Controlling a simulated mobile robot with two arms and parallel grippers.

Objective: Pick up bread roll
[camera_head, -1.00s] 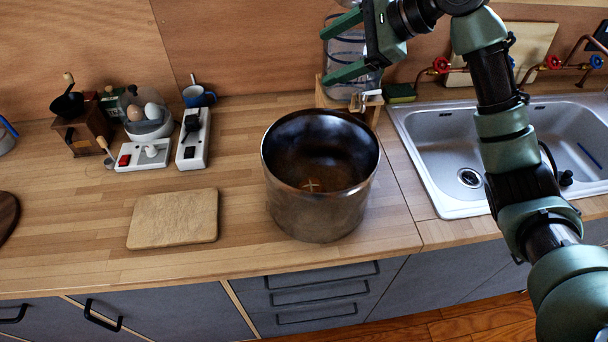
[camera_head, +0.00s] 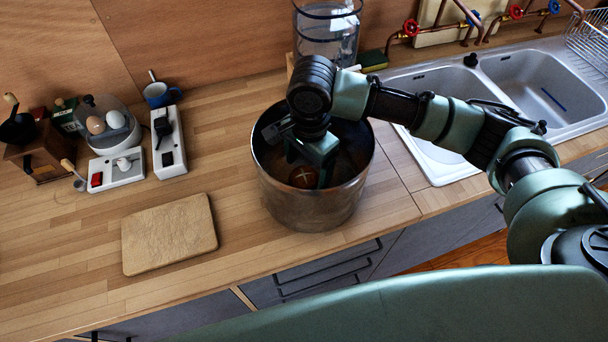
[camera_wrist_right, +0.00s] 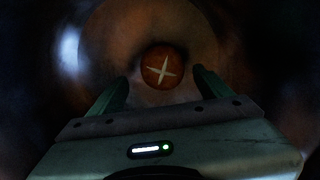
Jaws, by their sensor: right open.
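The bread roll (camera_head: 303,177) is round and brown with a pale cross on top. It lies inside the large dark metal pot (camera_head: 312,207) on the counter. In the right wrist view the roll (camera_wrist_right: 163,67) shows ahead, beyond and between the fingertips. My right gripper (camera_wrist_right: 157,82) is open and empty, with its fingers pointing down into the pot. In the head view my right gripper (camera_head: 308,165) is partly hidden by its own wrist and the pot wall. The left gripper is not in view.
A cutting board (camera_head: 170,233) lies on the counter left of the pot. A glass jar (camera_head: 327,32) stands behind the pot, and a double sink (camera_head: 450,90) is at the right.

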